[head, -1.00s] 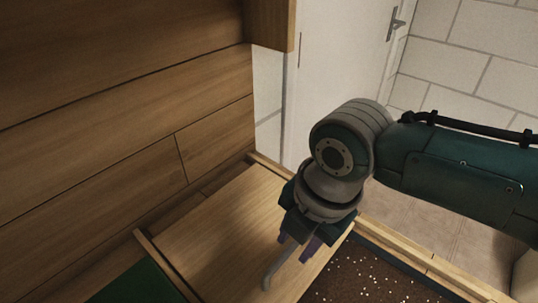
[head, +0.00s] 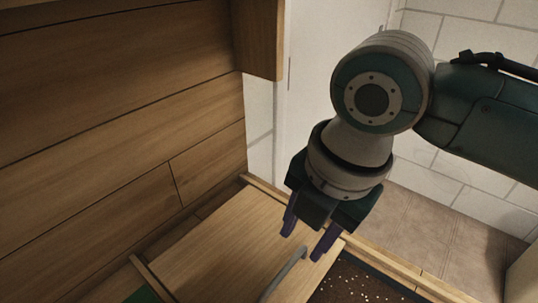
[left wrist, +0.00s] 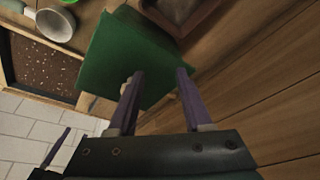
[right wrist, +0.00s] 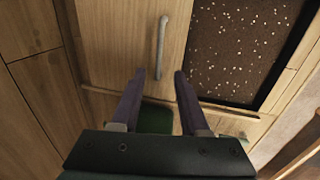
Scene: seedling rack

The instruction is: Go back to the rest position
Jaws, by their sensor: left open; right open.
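My right gripper (head: 312,238) is open and empty in the head view, above the wooden panel (head: 225,240) with a grey bar handle (head: 285,272). The fingers point down and stay apart from the handle. In the right wrist view, the open fingers (right wrist: 158,78) show with the handle (right wrist: 161,48) beyond them. My left gripper is not in the head view. In the left wrist view, its fingers (left wrist: 157,75) are open and empty over a green mat (left wrist: 105,65). A small pale object (left wrist: 126,84) shows beside one fingertip; I cannot tell what it is.
A dark soil bed with white specks (head: 350,285) lies right of the panel. A plank wall (head: 100,110) stands at left, with a wooden overhang (head: 258,40) above. A pale scoop or pot (left wrist: 55,24) and a brown tray (left wrist: 185,12) show in the left wrist view.

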